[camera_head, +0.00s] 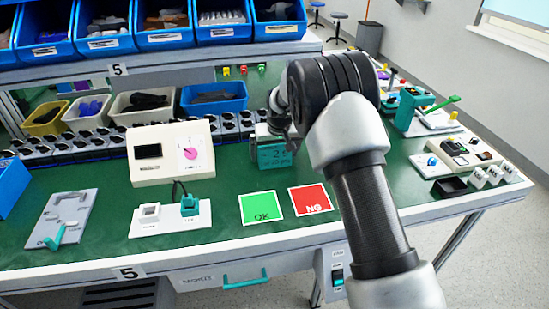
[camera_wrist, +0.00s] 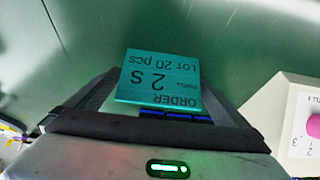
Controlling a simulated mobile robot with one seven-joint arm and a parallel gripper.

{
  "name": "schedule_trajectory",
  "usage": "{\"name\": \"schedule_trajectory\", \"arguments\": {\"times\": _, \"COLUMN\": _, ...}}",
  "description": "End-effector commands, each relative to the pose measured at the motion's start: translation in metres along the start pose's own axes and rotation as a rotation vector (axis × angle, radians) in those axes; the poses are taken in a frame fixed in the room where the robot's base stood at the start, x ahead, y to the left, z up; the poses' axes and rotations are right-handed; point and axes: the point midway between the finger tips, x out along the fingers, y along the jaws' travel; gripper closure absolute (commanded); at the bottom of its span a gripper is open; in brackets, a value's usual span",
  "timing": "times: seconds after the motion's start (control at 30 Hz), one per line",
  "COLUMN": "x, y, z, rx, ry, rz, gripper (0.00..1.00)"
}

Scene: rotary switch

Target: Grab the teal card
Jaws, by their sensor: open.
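The teal card (camera_head: 273,157) stands on the green bench top, behind the OK and NG cards, partly covered by my gripper in the head view. In the wrist view the teal card (camera_wrist: 158,78) shows printed text, "ORDER", "2 S" and "LOT 20 pcs", upside down. My gripper (camera_wrist: 162,88) is open, with one dark finger on each side of the card. Gaps seem to show between the card and both fingers. In the head view my gripper (camera_head: 275,132) is at the card's upper part, and its fingertips are hard to make out.
A cream box with a pink dial (camera_head: 170,152) stands left of the card. A green OK card (camera_head: 261,206) and a red NG card (camera_head: 310,199) lie in front. A row of black-topped parts (camera_head: 90,139) runs behind. Teal fixtures (camera_head: 408,108) stand at right.

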Motion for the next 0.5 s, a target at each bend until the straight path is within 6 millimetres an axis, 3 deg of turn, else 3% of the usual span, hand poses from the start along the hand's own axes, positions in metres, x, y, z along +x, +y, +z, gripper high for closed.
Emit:
{"name": "schedule_trajectory", "arguments": {"times": 0.07, "x": -0.0004, "y": 0.0001, "z": -0.0001, "rx": 0.000, "ry": 0.000, "rz": 0.000, "gripper": 0.00}}
{"name": "schedule_trajectory", "arguments": {"times": 0.3, "x": -0.0006, "y": 0.0000, "z": 0.0000, "rx": 0.000, "ry": 0.000, "rz": 0.000, "gripper": 0.35}}
{"name": "schedule_trajectory", "arguments": {"times": 0.5, "x": -0.0011, "y": 0.0000, "z": -0.0003, "rx": 0.000, "ry": 0.000, "rz": 0.000, "gripper": 0.36}}
